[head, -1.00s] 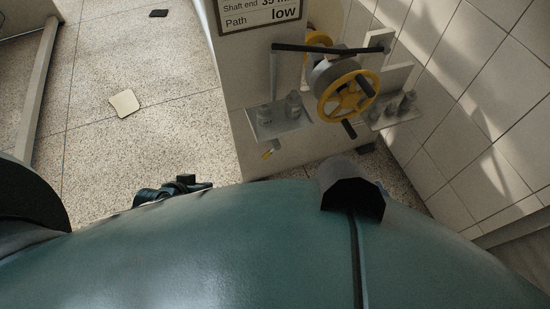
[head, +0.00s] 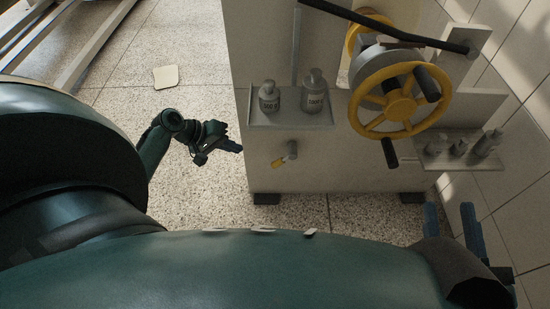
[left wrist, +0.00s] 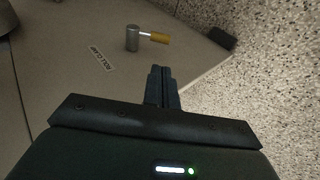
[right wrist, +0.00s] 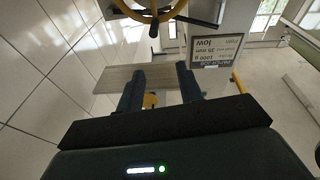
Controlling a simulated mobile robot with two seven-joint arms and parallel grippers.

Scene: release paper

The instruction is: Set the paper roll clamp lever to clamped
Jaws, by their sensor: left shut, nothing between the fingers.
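The clamp lever (head: 279,162) has a yellow handle on a grey pivot, low on the front of the cream machine. In the left wrist view the lever (left wrist: 158,38) points right from its upright grey pivot, with a small printed label (left wrist: 101,60) beside it. My left gripper (head: 240,149) is shut and empty, a little left of the lever in the head view and apart from it. Its closed fingertips (left wrist: 160,70) show below the lever in the left wrist view. My right gripper (head: 453,210) is open and empty, low at the right; its spread fingers (right wrist: 159,75) show in the right wrist view.
Above the lever is a shelf (head: 290,121) with two grey weights. A yellow handwheel (head: 401,101) with dark handles juts out at the right, beside a second shelf (head: 455,160). A tiled wall (head: 520,190) closes the right side. Open speckled floor (head: 200,190) lies left.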

